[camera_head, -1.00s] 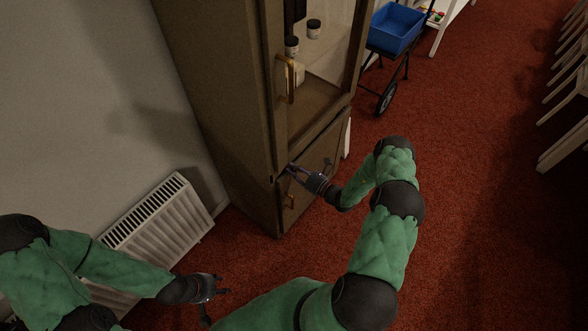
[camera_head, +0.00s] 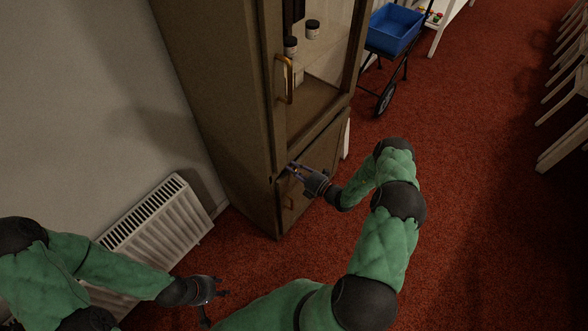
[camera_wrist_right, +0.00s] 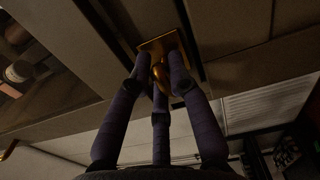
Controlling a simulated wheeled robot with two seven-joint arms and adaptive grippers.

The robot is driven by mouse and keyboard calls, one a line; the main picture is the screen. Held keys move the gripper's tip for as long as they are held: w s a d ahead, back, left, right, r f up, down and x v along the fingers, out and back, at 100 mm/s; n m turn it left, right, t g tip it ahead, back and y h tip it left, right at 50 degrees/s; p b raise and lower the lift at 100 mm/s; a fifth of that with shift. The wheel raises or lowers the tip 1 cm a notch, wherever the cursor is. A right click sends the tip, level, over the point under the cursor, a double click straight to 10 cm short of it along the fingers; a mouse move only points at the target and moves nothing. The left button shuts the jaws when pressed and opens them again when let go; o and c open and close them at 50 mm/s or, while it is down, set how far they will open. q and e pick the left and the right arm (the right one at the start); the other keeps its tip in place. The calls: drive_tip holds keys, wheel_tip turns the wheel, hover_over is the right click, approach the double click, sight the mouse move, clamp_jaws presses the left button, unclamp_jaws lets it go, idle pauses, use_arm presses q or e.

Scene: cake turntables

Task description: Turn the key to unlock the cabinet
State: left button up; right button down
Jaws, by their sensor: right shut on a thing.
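The tall brown cabinet (camera_head: 215,110) stands beside the wall, with a glazed upper door (camera_head: 335,60) and a solid lower door (camera_head: 318,160); both look shut. My right gripper (camera_head: 293,169) is at the cabinet front, near the top left of the lower door. In the right wrist view its fingers (camera_wrist_right: 160,72) close around a small gold key (camera_wrist_right: 161,74) in front of a gold lock plate (camera_wrist_right: 152,46). The fingers hide much of the key, and its turn angle is unclear. My left gripper (camera_head: 214,305) is open and empty, low and away from the cabinet.
A brass handle (camera_head: 290,82) sticks out from the upper door, above my right gripper. A white radiator (camera_head: 150,225) stands left of the cabinet. A blue cart (camera_head: 394,28) is behind right.

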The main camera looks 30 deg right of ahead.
drive_tip(key=shift+m, duration=0.6)
drive_tip(key=shift+f+m, duration=0.1)
drive_tip(key=shift+m, duration=0.2)
drive_tip(key=c, duration=1.4)
unclamp_jaws()
drive_tip(key=shift+d, duration=0.1)
drive_tip(key=v, duration=1.2)
